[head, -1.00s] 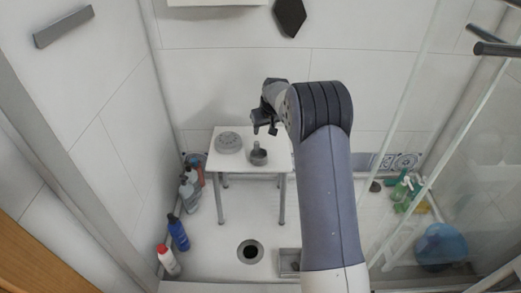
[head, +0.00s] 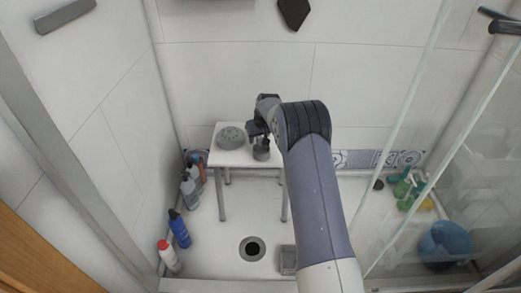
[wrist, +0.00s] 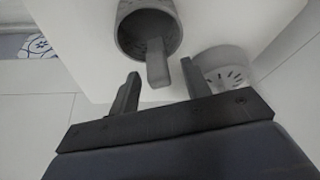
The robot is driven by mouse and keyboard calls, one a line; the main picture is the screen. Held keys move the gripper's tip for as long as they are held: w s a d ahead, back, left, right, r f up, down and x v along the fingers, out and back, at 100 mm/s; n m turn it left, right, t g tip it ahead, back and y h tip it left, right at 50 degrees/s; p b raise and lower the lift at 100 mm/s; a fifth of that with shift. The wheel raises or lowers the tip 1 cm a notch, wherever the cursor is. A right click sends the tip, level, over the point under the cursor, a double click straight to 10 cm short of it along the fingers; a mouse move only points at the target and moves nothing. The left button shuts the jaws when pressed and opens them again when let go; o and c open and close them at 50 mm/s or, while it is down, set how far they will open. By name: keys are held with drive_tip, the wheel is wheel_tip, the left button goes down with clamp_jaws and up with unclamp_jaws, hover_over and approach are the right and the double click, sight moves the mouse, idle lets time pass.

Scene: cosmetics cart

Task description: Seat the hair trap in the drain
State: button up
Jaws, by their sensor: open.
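The hair trap (head: 261,154) is a small grey cup with an upright bar handle, standing on the white stool. In the wrist view the hair trap (wrist: 126,22) shows its open mouth, with the handle pointing toward my fingers. My gripper (head: 257,133) is open and empty, just above the trap. In the wrist view my gripper (wrist: 160,85) has one finger on each side of the handle's line, and I cannot tell whether the handle is between them. The drain (head: 252,248) is a dark round hole in the shower floor, in front of the stool.
A grey round slotted cover (head: 231,137) lies on the white stool (head: 217,159), left of the trap. Bottles (head: 179,229) stand along the left wall. A grey box (head: 288,260) is right of the drain. A blue bucket (head: 443,243) stands behind glass at right.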

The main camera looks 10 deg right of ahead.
drive_tip(key=shift+c, duration=0.5)
drive_tip(key=shift+s, duration=0.15)
clamp_jaws()
wheel_tip(320, 180, up, 10)
drive_tip(key=p, duration=0.2)
drive_tip(key=shift+r+p, duration=0.1)
drive_tip(key=shift+p, duration=0.2)
drive_tip(key=s+m+p, duration=0.1)
drive_tip(key=s+m, duration=0.1)
drive_tip(key=s, duration=2.4)
drive_tip(key=w+r+p+v, duration=0.1)
drive_tip(key=p+v, duration=1)
drive_tip(key=p, duration=1.1)
drive_tip(key=shift+w+a+r+h, duration=0.3)
drive_tip(key=shift+w+r+h, duration=0.1)
drive_tip(key=shift+w, duration=0.1)
